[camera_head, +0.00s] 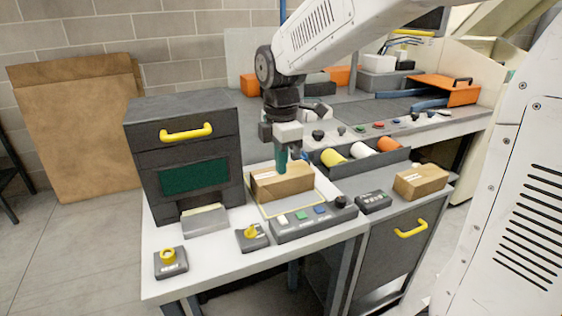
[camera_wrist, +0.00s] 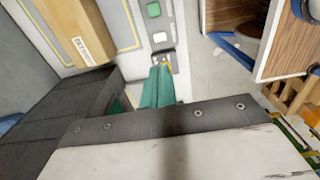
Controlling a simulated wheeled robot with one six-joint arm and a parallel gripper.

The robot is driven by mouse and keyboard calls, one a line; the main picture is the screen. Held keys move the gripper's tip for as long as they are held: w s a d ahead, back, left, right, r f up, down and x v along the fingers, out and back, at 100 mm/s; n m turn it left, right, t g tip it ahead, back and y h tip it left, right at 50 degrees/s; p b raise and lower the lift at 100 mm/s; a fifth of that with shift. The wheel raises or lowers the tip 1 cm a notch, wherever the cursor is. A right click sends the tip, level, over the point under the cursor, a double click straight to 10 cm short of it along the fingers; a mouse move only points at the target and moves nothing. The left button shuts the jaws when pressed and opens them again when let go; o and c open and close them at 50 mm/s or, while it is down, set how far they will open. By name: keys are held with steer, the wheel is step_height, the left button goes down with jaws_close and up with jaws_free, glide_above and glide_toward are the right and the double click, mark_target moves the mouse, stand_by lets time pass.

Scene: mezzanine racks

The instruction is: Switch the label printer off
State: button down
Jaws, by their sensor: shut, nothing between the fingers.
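A dark grey machine (camera_head: 185,148) with a yellow handle, a green window and a pale sheet at its lower slot stands on the left of the white table; it looks like the label printer. A grey control strip (camera_head: 312,221) with white, green and blue buttons and a dark knob lies near the front edge. In the wrist view its green button (camera_wrist: 153,10) and white button (camera_wrist: 160,37) show. My gripper (camera_head: 283,168) is shut and empty, its teal fingers pointing down in front of the cardboard box (camera_head: 282,184). In the wrist view the fingertips (camera_wrist: 160,68) overlap the strip's end; contact cannot be told.
Two small boxes with yellow knobs, one at the corner (camera_head: 170,262) and one beside the strip (camera_head: 252,237), sit along the front. A small black button box (camera_head: 373,202) and another carton (camera_head: 420,181) are to the right. A tray of coloured rolls (camera_head: 362,155) stands behind.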

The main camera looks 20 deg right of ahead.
mark_target(285, 226)
steer(key=shift+s, duration=0.1)
steer(key=shift+s+d, duration=0.1)
steer(key=shift+s, duration=0.45)
steer(key=shift+f, duration=0.15)
step_height(285, 226, down, 14)
steer(key=shift+s+r, duration=0.1)
steer(key=shift+s, duration=0.05)
stand_by(0.4)
steer(key=shift+s+f, duration=0.1)
steer(key=shift+f, duration=0.15)
